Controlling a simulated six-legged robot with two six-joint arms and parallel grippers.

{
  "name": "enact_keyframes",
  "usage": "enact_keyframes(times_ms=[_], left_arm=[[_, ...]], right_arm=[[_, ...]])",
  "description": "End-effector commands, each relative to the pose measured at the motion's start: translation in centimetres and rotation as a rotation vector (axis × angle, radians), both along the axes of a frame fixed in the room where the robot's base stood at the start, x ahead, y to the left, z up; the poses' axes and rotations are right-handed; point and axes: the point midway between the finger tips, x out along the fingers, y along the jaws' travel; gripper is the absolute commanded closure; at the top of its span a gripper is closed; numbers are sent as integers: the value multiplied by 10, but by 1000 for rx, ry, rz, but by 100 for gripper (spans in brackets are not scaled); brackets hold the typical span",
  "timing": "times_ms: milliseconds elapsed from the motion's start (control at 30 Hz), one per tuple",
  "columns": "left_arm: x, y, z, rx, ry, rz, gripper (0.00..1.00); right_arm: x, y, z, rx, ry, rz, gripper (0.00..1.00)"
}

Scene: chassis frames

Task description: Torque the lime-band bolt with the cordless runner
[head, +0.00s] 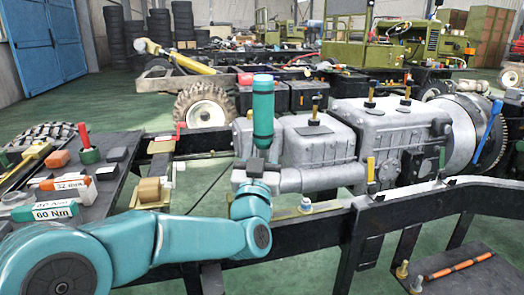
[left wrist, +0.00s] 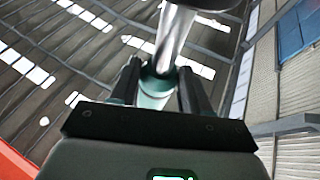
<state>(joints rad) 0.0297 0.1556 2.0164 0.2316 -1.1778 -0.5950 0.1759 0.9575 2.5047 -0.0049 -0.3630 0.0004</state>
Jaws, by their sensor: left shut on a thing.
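My left gripper (head: 256,165) is shut on a teal cylindrical tool (head: 263,113) with a bluer top, held upright in front of the grey engine. In the left wrist view the same tool (left wrist: 153,92) stands between the two dark fingers, with a shiny metal shaft above its teal part. I cannot tell for sure that it is the cordless runner. A bolt (head: 306,206) stands on a gold plate on the near frame rail, right of the gripper. Other bolts have yellow or gold tops, such as one by the engine (head: 370,166). I cannot make out a lime band. My right gripper is out of view.
A dark bench (head: 112,187) at left carries blocks and labelled tools, one reading 60 Nm (head: 55,211). The black chassis rail (head: 430,200) runs across the front. A lower-right shelf (head: 475,285) holds an orange-and-black rod (head: 460,265). The engine (head: 375,130) stands close behind the tool.

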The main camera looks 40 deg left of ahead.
Motion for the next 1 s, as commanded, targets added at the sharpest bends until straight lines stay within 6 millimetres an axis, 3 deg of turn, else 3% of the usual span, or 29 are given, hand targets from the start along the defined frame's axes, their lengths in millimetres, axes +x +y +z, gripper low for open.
enact_keyframes(times_ms=[33,1000], left_arm=[[1,-1,-6,-4,15,-3,100],[1,-1,0,-3,13,-3,100]], right_arm=[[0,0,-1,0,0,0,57],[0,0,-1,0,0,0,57]])
